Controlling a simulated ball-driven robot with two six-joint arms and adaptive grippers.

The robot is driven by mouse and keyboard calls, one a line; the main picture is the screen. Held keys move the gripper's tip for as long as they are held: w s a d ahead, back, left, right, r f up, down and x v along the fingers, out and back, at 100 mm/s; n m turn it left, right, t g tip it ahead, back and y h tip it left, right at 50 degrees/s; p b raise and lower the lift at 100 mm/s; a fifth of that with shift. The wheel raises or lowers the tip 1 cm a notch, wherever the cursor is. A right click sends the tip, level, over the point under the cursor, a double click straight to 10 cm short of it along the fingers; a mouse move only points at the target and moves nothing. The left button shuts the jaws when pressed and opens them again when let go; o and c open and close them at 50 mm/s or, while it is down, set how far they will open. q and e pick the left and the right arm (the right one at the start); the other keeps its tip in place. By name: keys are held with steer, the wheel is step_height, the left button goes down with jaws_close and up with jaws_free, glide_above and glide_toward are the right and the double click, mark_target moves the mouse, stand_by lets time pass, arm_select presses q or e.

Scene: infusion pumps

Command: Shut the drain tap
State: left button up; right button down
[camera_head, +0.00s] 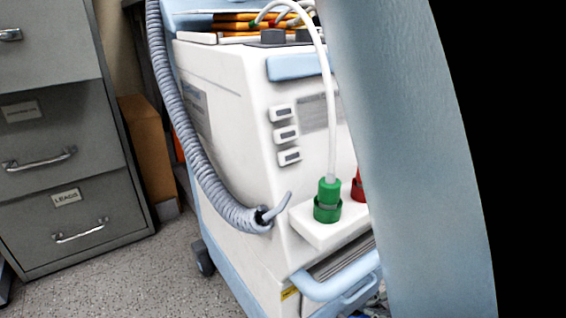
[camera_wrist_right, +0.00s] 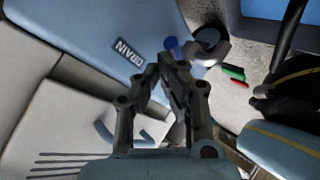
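A blue panel (camera_wrist_right: 95,35) with a dark DRAIN label (camera_wrist_right: 130,54) fills the upper left of the right wrist view. A small blue piece (camera_wrist_right: 172,45), perhaps the drain tap's handle, shows just beyond the fingertips of my right gripper (camera_wrist_right: 163,66). The two fingers lean together toward their tips, with little gap there. I cannot tell if they touch or hold the blue piece. In the head view my right gripper is hidden; a large pale blue arm link of mine (camera_head: 420,150) covers the right. My left gripper is not in view.
The white machine (camera_head: 235,110) has a grey corrugated hose (camera_head: 180,110), a green connector (camera_head: 328,200) with a clear tube, and a red connector (camera_head: 358,185). Grey drawers (camera_head: 60,140) stand at left. Speckled floor (camera_head: 120,280) is free between. A black caster (camera_head: 203,258) sits below.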

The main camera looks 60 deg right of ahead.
steer(key=shift+a, duration=0.1)
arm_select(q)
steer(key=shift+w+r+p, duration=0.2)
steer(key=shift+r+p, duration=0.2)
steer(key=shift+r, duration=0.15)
arm_select(e)
steer(key=shift+w+a, duration=0.5)
steer(key=shift+a, duration=0.1)
